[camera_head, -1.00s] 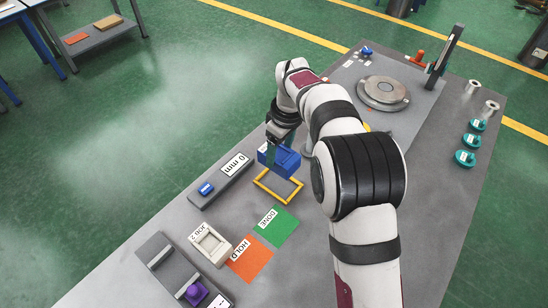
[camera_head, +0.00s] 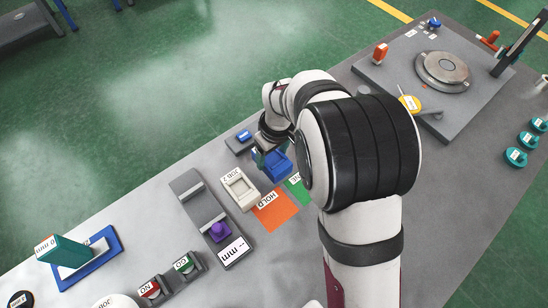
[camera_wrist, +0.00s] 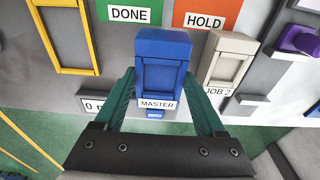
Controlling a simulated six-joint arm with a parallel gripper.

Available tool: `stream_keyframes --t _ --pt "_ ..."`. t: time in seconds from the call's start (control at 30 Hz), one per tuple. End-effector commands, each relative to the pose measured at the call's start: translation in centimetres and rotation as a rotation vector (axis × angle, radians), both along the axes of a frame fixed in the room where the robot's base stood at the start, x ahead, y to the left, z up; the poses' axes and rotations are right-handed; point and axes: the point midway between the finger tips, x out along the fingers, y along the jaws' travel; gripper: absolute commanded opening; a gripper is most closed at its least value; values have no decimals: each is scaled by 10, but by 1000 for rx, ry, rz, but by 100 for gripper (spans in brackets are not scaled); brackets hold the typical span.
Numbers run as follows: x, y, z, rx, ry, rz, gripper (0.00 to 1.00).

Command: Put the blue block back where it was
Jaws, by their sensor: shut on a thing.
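The blue block (camera_head: 277,167), labelled MASTER, is in my gripper (camera_head: 264,158), just right of the cream JOB 2 block (camera_head: 240,190). In the wrist view the blue block (camera_wrist: 160,65) sits upright between the two green fingers of my gripper (camera_wrist: 162,80), which are shut on its sides. How far its base is above the table is hard to tell. The yellow frame (camera_wrist: 91,40) lies empty at the upper left of the wrist view. In the head view my arm hides it.
The green DONE card (camera_wrist: 133,15) and orange HOLD card (camera_head: 275,212) lie beside the held block. A grey gauge with a purple knob (camera_head: 219,231) stands left of the JOB 2 block.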

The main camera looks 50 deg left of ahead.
Motion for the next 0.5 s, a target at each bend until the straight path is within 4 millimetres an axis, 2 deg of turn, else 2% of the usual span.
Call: stream_keyframes --t 0.1,0.2,0.5 --pt "-1 0 -24 -3 2 -1 0" --pt "0 0 -35 -1 0 0 0" --pt "0 0 -37 0 0 0 0"
